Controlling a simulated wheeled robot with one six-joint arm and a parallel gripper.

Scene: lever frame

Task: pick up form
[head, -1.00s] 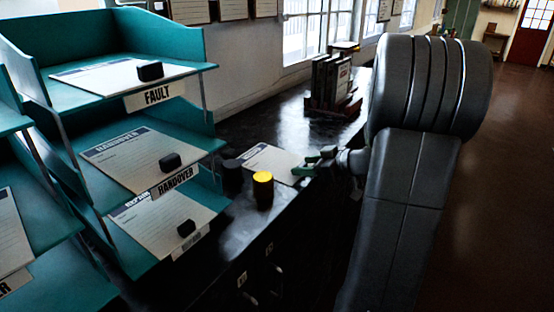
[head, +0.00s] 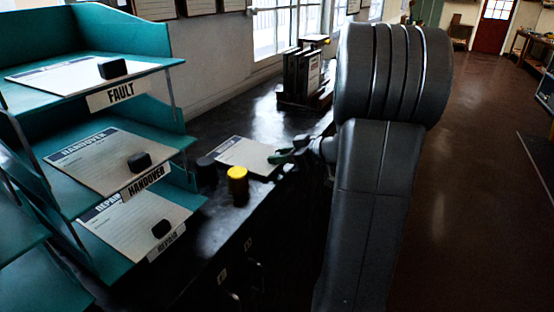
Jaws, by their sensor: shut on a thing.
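A white form (head: 246,153) with a dark heading lies on or just above the dark counter; I cannot tell whether it is lifted. My gripper (head: 279,157), with green fingers, is shut on the form's right edge. More forms are in the teal tray stack: one on the FAULT shelf (head: 62,77), one on the HANDOVER shelf (head: 93,163) and one on the REPAIR shelf (head: 128,228). Each has a black block on it.
A yellow-capped dark pot (head: 238,187) and a black cylinder (head: 206,173) stand just left of and in front of the held form. Upright binders (head: 300,75) stand farther back on the counter (head: 225,128). Open floor (head: 470,200) lies to the right.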

